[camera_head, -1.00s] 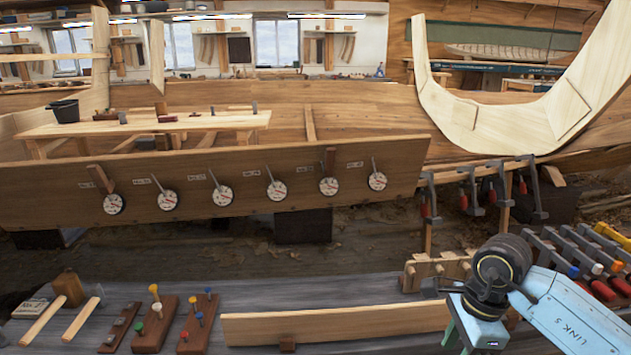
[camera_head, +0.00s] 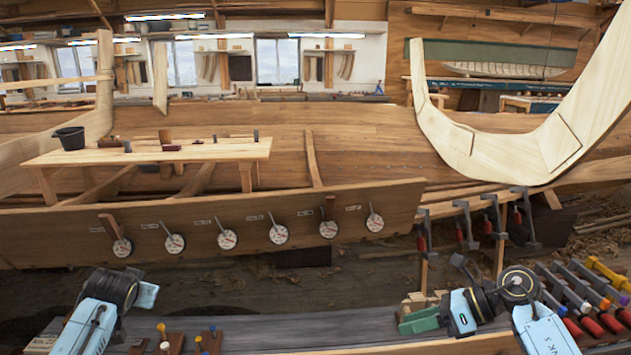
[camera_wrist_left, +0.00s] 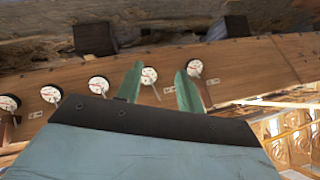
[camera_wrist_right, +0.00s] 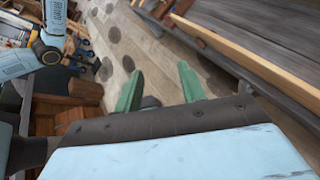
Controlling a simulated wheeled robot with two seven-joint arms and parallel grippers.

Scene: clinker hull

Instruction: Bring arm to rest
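My right arm comes in at the lower right of the head view, with its green-fingered gripper (camera_head: 416,321) over the front bench. In the right wrist view the two green fingers stand apart with nothing between them (camera_wrist_right: 160,72); the stone-like floor shows beyond. My left arm (camera_head: 110,292) enters at the lower left of the head view; its fingers are not clear there. In the left wrist view the green fingers are apart and empty (camera_wrist_left: 158,75), with the plank and its dials behind them.
A long plank (camera_head: 205,200) with several round dials (camera_head: 279,234) spans the middle. Several clamps (camera_head: 467,225) hang at its right, and more (camera_head: 590,300) lie at the lower right. The dark front bench (camera_head: 290,328) bears pegged blocks and a light board (camera_head: 440,347).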

